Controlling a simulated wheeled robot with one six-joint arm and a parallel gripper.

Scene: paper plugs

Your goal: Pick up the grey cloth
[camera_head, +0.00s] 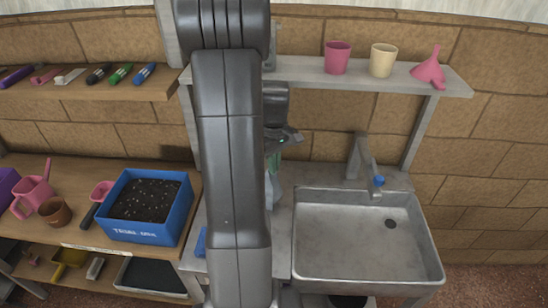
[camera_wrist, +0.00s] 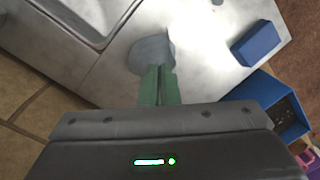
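The grey cloth (camera_head: 275,196) shows as a pale, tall bunch just left of the sink, partly hidden behind my arm. In the wrist view the grey cloth (camera_wrist: 152,48) is a rounded bunch at the fingertips, above the pale metal counter. My gripper (camera_head: 273,164) points down, with its green fingers at the top of the cloth. In the wrist view my gripper (camera_wrist: 158,75) has its fingers nearly together, with the cloth at their tips. It looks shut on the cloth. Whether the cloth's lower edge touches the counter is hidden.
The metal sink (camera_head: 305,255) with a tap (camera_head: 362,155) is to the right. A blue block (camera_wrist: 257,43) lies on the counter. A blue soil box (camera_head: 125,235) stands on the wooden bench at left. A shelf (camera_head: 305,70) above holds two cups and a funnel.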

